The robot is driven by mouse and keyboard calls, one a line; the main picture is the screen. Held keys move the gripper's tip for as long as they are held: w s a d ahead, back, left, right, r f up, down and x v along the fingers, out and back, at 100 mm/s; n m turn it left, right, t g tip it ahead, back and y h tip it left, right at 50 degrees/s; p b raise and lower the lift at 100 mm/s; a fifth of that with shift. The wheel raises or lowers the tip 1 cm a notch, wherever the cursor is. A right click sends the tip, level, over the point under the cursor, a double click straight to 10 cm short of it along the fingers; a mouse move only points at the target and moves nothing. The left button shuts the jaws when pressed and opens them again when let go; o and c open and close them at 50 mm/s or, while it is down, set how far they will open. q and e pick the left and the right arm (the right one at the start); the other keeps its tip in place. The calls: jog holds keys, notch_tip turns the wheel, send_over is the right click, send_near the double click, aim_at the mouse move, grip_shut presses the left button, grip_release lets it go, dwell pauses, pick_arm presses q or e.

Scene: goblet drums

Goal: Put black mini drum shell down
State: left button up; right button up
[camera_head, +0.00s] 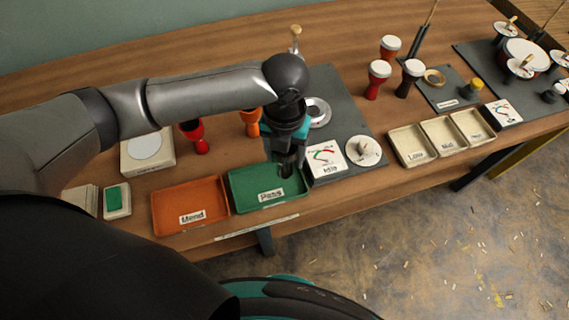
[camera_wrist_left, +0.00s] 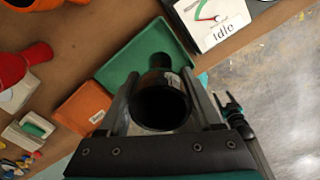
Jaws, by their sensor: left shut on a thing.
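My left gripper (camera_head: 287,162) points down over the green tray (camera_head: 243,207) labelled "Pass". It is shut on the black mini drum shell (camera_wrist_left: 162,104). In the left wrist view, the shell sits between the two fingers with its dark open end toward the camera. In the head view the shell (camera_head: 287,171) shows only as a small dark shape at the fingertips, inside the tray's outline near its right end. I cannot tell whether it touches the tray floor. A dark two-pronged part at the right of the left wrist view may be my right gripper, but its state is unclear.
An orange tray (camera_head: 190,219) labelled "Mend" stands left of the green one. A gauge card (camera_head: 326,159) reading "Idle" and a round dial lie close on the right. Red and orange goblet drums stand behind. Three cream bins (camera_head: 410,158) stand farther right.

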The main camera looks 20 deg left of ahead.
aim_at(285, 166)
pick_arm(q)
jog(key=shift+f+b, duration=0.45)
jog(key=shift+f, duration=1.6)
jog(key=shift+f, duration=0.15)
jog(key=o, duration=1.5)
notch_tip(285, 166, up, 12)
jog(key=p, duration=0.2)
jog(key=shift+r+p, duration=0.2)
jog(key=shift+p, duration=0.15)
